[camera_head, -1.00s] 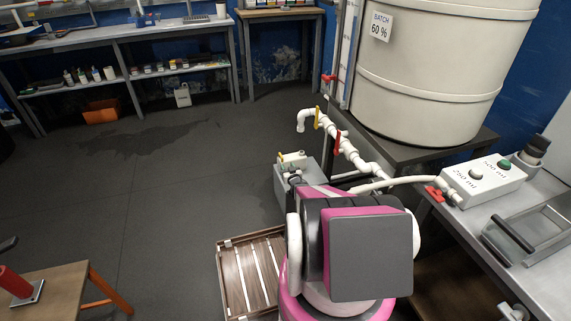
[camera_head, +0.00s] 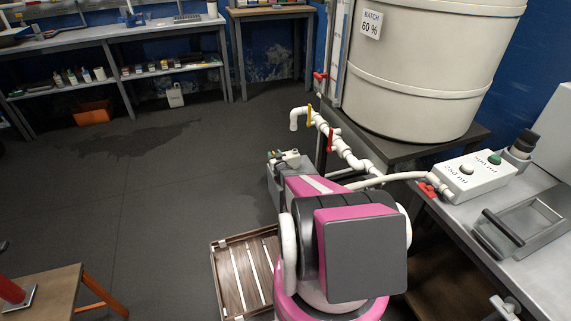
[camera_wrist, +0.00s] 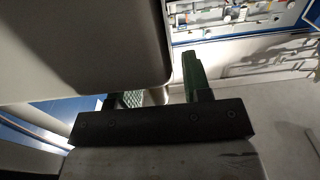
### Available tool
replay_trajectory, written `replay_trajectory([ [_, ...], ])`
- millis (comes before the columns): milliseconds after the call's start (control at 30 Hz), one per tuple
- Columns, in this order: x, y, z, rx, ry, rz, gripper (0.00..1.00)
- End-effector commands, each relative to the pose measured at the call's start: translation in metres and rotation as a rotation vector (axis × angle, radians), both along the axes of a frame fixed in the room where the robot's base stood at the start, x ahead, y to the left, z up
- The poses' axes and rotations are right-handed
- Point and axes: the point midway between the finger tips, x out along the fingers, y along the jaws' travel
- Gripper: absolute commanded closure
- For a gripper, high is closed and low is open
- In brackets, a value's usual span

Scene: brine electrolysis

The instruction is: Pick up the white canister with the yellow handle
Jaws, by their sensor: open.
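A small white canister (camera_head: 175,96) stands upright on the dark floor under the far bench, left of the corner table. It is far away and small, and I cannot make out the colour of its handle. My gripper (camera_wrist: 162,88) shows in the wrist view with its fingers apart and nothing seen between them. The canister is not recognisable in the wrist view.
An orange bin (camera_head: 93,112) sits left of the canister. A large white tank (camera_head: 425,75), white pipes (camera_head: 345,150) and a steel bench (camera_head: 535,270) are on the right. A wooden crate (camera_head: 218,272) lies beside my arm. Open floor spreads on the left.

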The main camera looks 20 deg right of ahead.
Motion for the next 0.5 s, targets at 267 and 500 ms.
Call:
replay_trajectory([
  [267, 0.0035, 0.0002, 0.0003, 0.000, 0.000, 0.000, 0.62],
  [500, 0.0034, 0.0003, 0.0004, 0.000, 0.000, 0.000, 1.00],
])
